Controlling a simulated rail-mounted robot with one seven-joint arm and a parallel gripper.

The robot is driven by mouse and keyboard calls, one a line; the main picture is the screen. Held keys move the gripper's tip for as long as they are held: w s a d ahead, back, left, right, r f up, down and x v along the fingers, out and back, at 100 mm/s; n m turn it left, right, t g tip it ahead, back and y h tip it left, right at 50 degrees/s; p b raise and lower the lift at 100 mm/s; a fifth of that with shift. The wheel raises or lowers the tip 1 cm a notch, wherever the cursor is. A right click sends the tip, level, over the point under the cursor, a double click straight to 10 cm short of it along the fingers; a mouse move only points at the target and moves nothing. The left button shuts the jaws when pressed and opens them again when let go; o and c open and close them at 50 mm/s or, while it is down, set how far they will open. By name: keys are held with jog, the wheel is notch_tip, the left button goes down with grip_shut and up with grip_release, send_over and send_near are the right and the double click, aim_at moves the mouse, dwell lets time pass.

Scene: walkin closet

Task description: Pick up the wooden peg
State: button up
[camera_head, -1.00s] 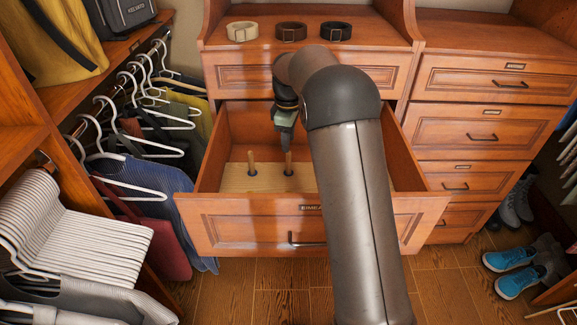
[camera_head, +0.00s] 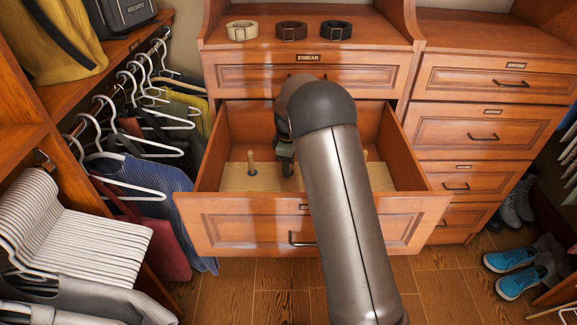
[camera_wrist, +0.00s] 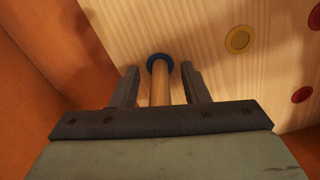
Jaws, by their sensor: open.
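In the wrist view a light wooden peg (camera_wrist: 161,94) stands in a blue ring (camera_wrist: 159,61) on a pale wooden board (camera_wrist: 215,65). My gripper (camera_wrist: 160,69) is open, with one finger on each side of the peg. Small gaps show beside it. In the head view my gripper (camera_head: 286,166) is low inside the open drawer (camera_head: 225,200) and mostly hides this peg. A second peg (camera_head: 251,164) stands to its left, and the top of another (camera_head: 365,155) shows right of my arm.
The drawer walls surround the board closely. Yellow (camera_wrist: 239,38) and red (camera_wrist: 302,94) rings mark the board. Three belts (camera_head: 291,31) lie on the cabinet top behind. Hanging clothes (camera_head: 155,185) are at the left.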

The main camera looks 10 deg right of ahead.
jog(key=shift+c, duration=0.3)
grip_shut()
jog(key=shift+r, duration=0.1)
